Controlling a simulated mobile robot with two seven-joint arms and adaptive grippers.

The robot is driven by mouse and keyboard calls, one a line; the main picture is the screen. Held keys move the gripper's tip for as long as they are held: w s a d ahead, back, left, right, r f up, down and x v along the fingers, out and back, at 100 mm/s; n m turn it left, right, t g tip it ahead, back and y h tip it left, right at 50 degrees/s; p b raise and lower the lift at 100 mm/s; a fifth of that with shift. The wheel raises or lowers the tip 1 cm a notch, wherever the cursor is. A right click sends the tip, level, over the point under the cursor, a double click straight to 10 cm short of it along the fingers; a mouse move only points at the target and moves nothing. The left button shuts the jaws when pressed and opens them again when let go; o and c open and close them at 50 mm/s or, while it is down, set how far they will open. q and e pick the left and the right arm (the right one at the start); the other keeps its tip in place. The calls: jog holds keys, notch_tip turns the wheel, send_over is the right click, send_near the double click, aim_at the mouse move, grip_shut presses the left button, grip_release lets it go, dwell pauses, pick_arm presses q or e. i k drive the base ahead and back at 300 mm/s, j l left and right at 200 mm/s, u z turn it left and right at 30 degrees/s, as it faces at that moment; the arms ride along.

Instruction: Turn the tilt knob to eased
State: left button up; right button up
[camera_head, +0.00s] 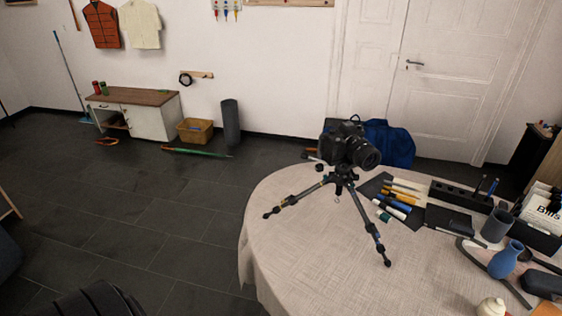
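A black camera (350,146) sits on top of a small tripod (341,178) on the round table, its lens facing right and slightly toward me. The tripod stands on spread legs; two reach toward me, one to the left and one to the front right. A small dark round part, perhaps the tilt knob (320,167), shows at the left of the tripod head below the camera. Its setting and any markings are too small to read. Neither of my grippers shows in the head view, and nothing is seen touching the camera or tripod.
The table (310,250) has a pale cloth, bare at its front left. Right of the tripod are a dark mat with pens and markers (397,204), a black box (448,222), a grey cup (496,225) and a blue vase (506,259). Open floor lies left.

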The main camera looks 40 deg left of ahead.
aim_at(318, 167)
jog(key=u, duration=0.95)
